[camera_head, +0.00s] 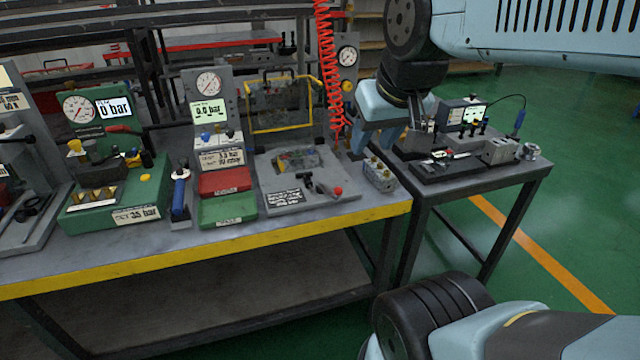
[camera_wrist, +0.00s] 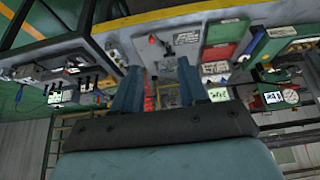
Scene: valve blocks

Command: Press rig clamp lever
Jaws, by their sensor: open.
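The rig is a grey base plate (camera_head: 270,199) with a yellow-framed guard at its back, on the near bench. A lever with a red knob (camera_head: 338,191) lies near the plate's front right, beside a black clamp (camera_head: 308,181). I take it as the clamp lever. In the wrist view, the red knob (camera_wrist: 152,40) shows beyond the fingers, near the top. My gripper (camera_head: 374,150) hangs right of the rig, apart from the lever. Its blue fingers are spread and empty; they also show in the wrist view (camera_wrist: 158,66). The fingers hide part of the rig there.
A metal valve block (camera_head: 379,176) stands on the bench right of the rig, below my gripper. A red coiled hose (camera_head: 327,65) hangs behind. A second table (camera_head: 480,180) is at right.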

